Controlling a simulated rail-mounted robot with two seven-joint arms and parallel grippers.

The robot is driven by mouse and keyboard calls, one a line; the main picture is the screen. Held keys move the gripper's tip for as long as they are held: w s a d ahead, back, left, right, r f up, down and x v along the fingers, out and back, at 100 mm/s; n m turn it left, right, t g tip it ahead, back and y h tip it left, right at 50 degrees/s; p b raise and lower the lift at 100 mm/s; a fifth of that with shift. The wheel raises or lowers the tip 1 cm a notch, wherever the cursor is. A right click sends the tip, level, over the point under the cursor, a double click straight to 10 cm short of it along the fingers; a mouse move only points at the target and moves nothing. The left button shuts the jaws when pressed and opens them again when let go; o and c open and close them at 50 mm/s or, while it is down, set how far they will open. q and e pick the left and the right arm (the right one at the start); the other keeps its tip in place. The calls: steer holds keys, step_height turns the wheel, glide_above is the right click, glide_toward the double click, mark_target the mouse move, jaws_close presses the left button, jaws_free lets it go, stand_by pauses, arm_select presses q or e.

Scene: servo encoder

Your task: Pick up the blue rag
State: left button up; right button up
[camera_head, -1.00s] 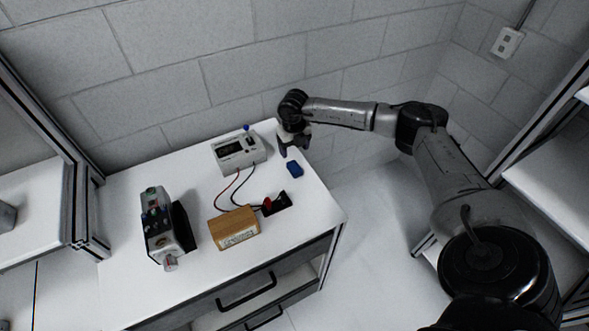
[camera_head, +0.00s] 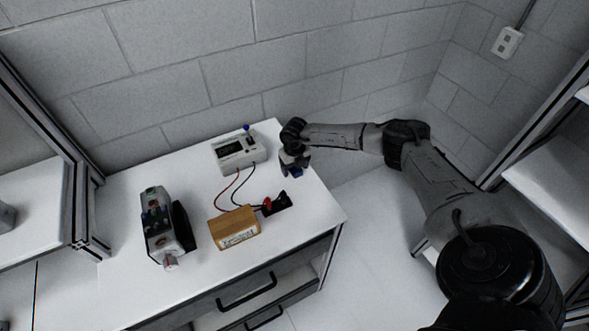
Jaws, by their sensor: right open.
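The blue rag (camera_head: 296,174) is a small dark blue bundle on the white table (camera_head: 190,280), near its right edge. My right gripper (camera_head: 293,169) is right over it, pointing down, and hides most of it. The jaws are open, with the rag low between or just beneath the fingertips; I cannot tell whether they touch it. My left gripper is not in view.
A white meter (camera_head: 238,152) with red and black leads stands behind. A wooden block (camera_head: 234,228), a black holder (camera_head: 276,203) with a red part and a grey servo device (camera_head: 163,225) stand on the table. A block wall (camera_head: 230,70) rises behind.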

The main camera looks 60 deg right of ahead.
steer(key=c, duration=1)
steer(key=shift+r, duration=0.65)
step_height(320, 180, up, 3)
steer(key=shift+f, duration=0.2)
steer(key=s+d+r, duration=0.2)
steer(key=s+r, duration=0.5)
steer(key=s, duration=0.4)
steer(key=shift+s, duration=0.25)
